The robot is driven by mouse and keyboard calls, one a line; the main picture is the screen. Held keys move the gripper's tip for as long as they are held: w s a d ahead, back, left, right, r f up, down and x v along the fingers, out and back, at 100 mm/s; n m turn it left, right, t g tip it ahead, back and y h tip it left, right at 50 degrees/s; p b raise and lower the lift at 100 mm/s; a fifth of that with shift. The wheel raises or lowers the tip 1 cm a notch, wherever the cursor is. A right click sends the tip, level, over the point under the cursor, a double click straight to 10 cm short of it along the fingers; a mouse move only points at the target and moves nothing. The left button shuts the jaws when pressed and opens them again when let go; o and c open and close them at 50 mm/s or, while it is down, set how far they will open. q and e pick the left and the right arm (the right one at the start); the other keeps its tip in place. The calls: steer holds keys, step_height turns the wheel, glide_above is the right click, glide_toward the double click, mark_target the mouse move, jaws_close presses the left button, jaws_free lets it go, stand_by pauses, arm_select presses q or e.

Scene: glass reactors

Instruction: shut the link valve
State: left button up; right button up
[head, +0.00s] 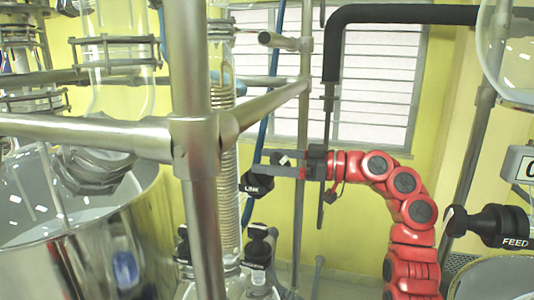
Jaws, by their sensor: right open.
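The link valve (256,184) is a black knob with a white LINK label, beside the coiled glass column near the middle of the head view. My right gripper (268,164) comes in from the right on my red arm. Its grey fingers point left, and their tips are at the knob's upper edge in the picture. The jaws are open, with a small black and white part showing between or behind them. I cannot tell whether the fingers touch the knob. My left gripper is not in view.
Thick steel frame tubes (195,90) cross in front at the left. A glass coil column (226,150) stands behind them. A steel vessel (85,250) fills the lower left. A black FEED valve (490,226) is at right, and another black knob (258,248) sits below the link valve.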

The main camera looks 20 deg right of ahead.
steer(key=shift+a, duration=0.25)
steer(key=shift+w, duration=0.1)
steer(key=c, duration=1.4)
